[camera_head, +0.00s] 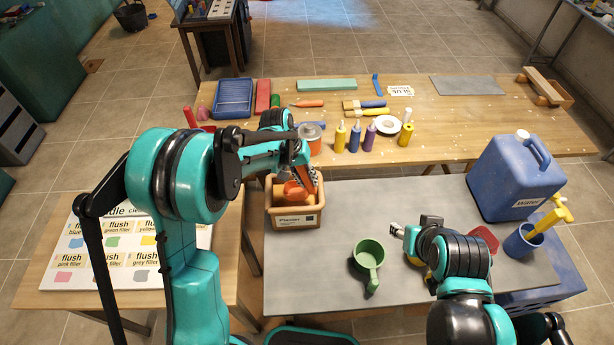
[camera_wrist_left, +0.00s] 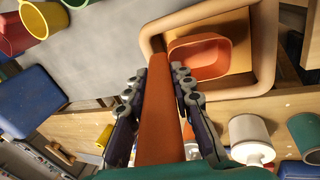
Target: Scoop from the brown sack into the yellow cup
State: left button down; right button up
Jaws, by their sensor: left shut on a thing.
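A tan open container (camera_head: 296,215), labelled with a word starting "Plas", stands on the grey board; it looks like a tub rather than a soft sack. My left gripper (camera_head: 300,186) is above it, shut on the handle of an orange scoop (camera_wrist_left: 155,105). The scoop's bowl (camera_wrist_left: 200,57) is inside the container's rim (camera_wrist_left: 266,50). A yellow cup (camera_wrist_left: 42,18) shows in the left wrist view; in the head view it is mostly hidden by my right arm. My right gripper (camera_head: 398,230) is above the board, right of the green cup; its jaw opening is unclear.
A green handled cup (camera_head: 368,256) stands mid-board. A red cup (camera_wrist_left: 12,36) stands near the yellow one. A blue water canister (camera_head: 512,180) and a blue cup (camera_head: 520,243) are at the right. Bottles and tools lie on the wooden table (camera_head: 450,145) behind.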

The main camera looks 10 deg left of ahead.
aim_at(307, 189)
pick_arm(q)
jog(key=shift+f+b, duration=2.05)
jog(key=shift+f, duration=0.75)
jog(key=shift+r, duration=0.1)
jog(key=shift+y, duration=0.9)
jog(key=shift+r+p, duration=2.5)
jog(key=shift+r, duration=0.9)
jog(key=shift+y, duration=0.8)
jog(key=shift+r+p, duration=1.95)
jog(key=shift+r, duration=1.1)
